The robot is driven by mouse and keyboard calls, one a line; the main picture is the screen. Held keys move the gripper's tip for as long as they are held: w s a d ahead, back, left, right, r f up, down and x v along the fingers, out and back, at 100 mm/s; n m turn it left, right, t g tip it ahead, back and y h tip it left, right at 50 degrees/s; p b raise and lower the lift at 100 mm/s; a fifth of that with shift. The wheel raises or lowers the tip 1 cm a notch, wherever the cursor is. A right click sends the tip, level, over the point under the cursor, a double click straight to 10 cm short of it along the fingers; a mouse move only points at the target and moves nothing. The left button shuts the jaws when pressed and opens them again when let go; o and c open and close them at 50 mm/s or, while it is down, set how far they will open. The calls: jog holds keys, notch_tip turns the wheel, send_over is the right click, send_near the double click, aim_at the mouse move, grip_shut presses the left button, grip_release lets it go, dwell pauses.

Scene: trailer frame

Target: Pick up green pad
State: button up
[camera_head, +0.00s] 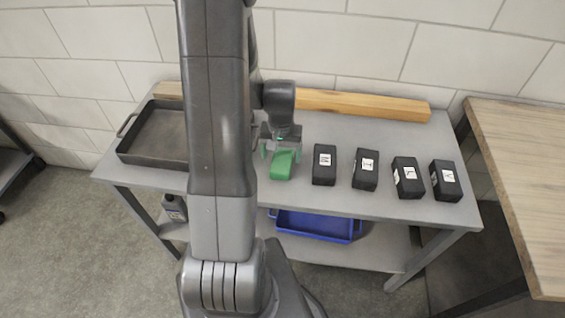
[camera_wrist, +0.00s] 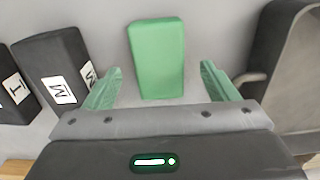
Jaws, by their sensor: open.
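The green pad (camera_head: 282,165) is a small green block on the grey table, left of the row of black blocks. In the wrist view the green pad (camera_wrist: 157,58) lies ahead of and between the two green fingers. My gripper (camera_head: 280,153) is just above and behind the pad in the head view. In the wrist view my gripper (camera_wrist: 155,90) is open, with clear gaps between each finger and the pad. Nothing is held. The pad's far end is partly hidden by the gripper in the head view.
Black lettered blocks stand to the right, the nearest being the M block (camera_head: 324,165), close to one finger. A dark tray (camera_head: 125,150) is on the left. A wooden beam (camera_head: 360,104) lies along the back. A blue tray (camera_head: 315,226) is on the lower shelf.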

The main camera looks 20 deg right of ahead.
aim_at(282, 160)
jog(key=shift+d+f, duration=0.1)
jog(key=shift+f, duration=1.7)
jog(key=c, duration=1.1)
